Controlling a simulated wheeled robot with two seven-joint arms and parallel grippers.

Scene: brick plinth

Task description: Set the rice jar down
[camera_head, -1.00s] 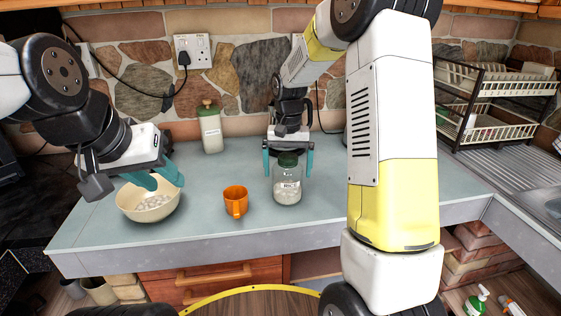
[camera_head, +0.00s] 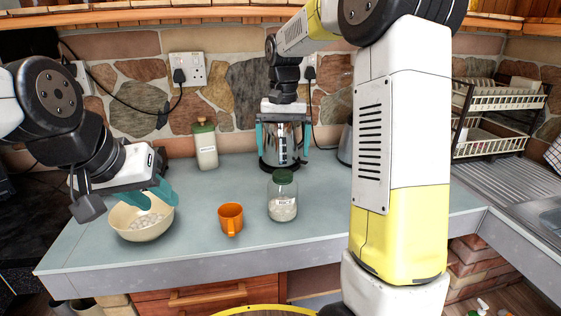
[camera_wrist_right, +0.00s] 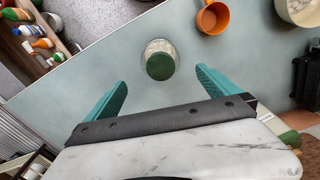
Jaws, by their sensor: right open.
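The rice jar (camera_head: 283,203), clear glass with a green lid and pale contents, stands upright on the worktop (camera_head: 330,205). It also shows in the right wrist view (camera_wrist_right: 160,61), just beyond and between the fingertips. My right gripper (camera_head: 284,157) is open and empty, raised above and behind the jar, with its teal fingers (camera_wrist_right: 160,80) apart and clear of it. My left gripper (camera_head: 153,197) is at the rim of a cream bowl (camera_head: 140,231) holding pale round pieces. Whether its fingers grip the rim is unclear.
An orange mug (camera_head: 231,219) stands left of the jar. A second green-lidded jar (camera_head: 206,147) and a steel kettle (camera_head: 282,148) stand near the wall. A dish rack (camera_head: 495,104) is at the right. The worktop right of the jar is clear.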

